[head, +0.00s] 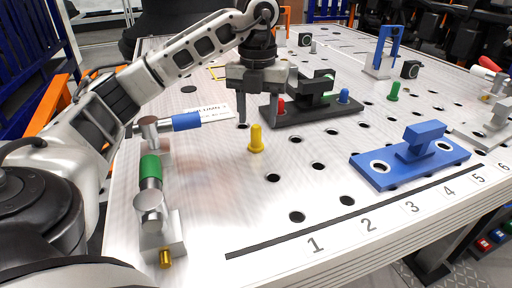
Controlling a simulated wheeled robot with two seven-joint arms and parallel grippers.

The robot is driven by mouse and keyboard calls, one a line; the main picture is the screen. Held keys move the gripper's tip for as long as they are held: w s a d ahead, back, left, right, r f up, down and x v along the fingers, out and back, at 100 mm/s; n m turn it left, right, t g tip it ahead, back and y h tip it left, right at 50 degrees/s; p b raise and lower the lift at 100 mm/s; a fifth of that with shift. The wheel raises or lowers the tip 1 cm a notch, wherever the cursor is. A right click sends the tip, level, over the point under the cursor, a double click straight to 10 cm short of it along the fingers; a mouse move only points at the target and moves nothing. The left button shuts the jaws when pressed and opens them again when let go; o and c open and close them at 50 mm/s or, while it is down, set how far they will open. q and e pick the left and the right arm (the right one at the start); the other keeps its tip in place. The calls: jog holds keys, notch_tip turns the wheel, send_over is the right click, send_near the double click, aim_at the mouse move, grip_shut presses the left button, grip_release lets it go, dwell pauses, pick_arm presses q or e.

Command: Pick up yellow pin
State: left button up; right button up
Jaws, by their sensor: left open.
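The yellow pin (256,139) stands upright on the perforated metal table, left of the middle of the head view. My left gripper (258,115) reaches in from the left and points down with its two fingers apart. Its fingertips are above and around the pin's top in the picture, and nothing shows between them. I cannot tell the exact depth between fingers and pin. My right gripper is out of view.
A black fixture (330,112) with red and blue pins lies just behind the gripper. A blue fixture plate (410,157) is at the right. A green-handled clamp (151,190) stands at the left. The table (225,215) is clear in front of the pin.

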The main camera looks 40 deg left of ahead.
aim_at(256, 126)
pick_arm(q)
jog(key=f, duration=0.3)
jog(key=shift+s+f, duration=0.25)
jog(key=shift+f, duration=0.7)
grip_shut()
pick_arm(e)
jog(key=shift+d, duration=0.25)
pick_arm(q)
jog(key=shift+r, duration=0.15)
jog(key=shift+w+r, duration=0.1)
jog(key=shift+r, duration=0.55)
jog(key=w+d+r+p, duration=0.2)
jog(key=w+d+r, duration=0.1)
jog(key=d+r, duration=0.8)
jog(key=d, duration=0.2)
jog(key=shift+d+r, duration=0.25)
jog(key=shift+d, duration=0.05)
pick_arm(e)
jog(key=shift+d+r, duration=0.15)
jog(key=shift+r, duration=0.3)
